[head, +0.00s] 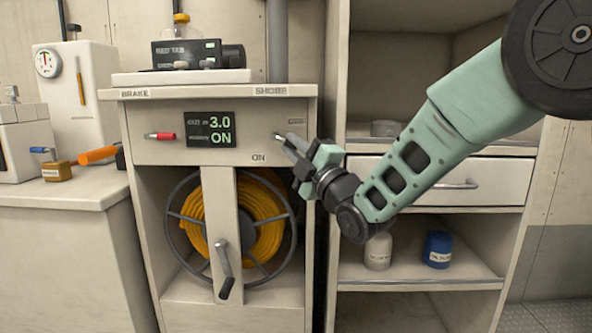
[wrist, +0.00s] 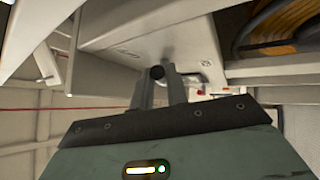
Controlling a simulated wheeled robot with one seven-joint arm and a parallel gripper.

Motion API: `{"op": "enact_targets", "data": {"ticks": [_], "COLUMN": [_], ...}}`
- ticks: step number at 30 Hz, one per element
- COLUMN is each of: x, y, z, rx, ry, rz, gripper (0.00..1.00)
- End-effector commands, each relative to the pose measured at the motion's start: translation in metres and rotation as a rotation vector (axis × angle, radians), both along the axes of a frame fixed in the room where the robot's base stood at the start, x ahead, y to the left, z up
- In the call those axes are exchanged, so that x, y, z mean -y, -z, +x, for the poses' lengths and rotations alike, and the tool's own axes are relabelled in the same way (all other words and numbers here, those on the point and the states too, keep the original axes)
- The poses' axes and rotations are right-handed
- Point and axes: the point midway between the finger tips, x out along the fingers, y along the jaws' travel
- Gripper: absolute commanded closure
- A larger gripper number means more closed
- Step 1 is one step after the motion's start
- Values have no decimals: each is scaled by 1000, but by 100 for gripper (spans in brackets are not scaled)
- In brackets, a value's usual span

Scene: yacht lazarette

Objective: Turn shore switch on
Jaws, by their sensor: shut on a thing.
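The shore switch (wrist: 157,72) shows in the wrist view as a dark round end between my fingertips. In the head view my gripper (head: 287,143) covers most of it, at the right of the cabinet's front panel, below the SHORE label (head: 270,91). An ON label (head: 258,157) is on the panel, left of and below my fingertips. My gripper, also in the wrist view (wrist: 159,85), is shut on the switch. Which way the switch points is hidden. The panel display (head: 210,130) shows 3.0 and ON in green.
A red-handled brake lever (head: 160,136) is at the panel's left. Below, a yellow hose reel (head: 265,215) with a crank (head: 223,265) sits in the cabinet. To the right, a shelf unit has a drawer (head: 440,182) and two containers, one white (head: 378,252), one blue (head: 437,250).

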Motion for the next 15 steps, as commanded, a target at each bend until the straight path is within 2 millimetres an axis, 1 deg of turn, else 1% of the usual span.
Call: {"op": "enact_targets", "data": {"ticks": [1,15], "x": [-1,-15], "y": [15,28], "z": [0,1], "rx": [1,15], "ry": [0,0], "rz": [43,490], "gripper": [100,100]}}
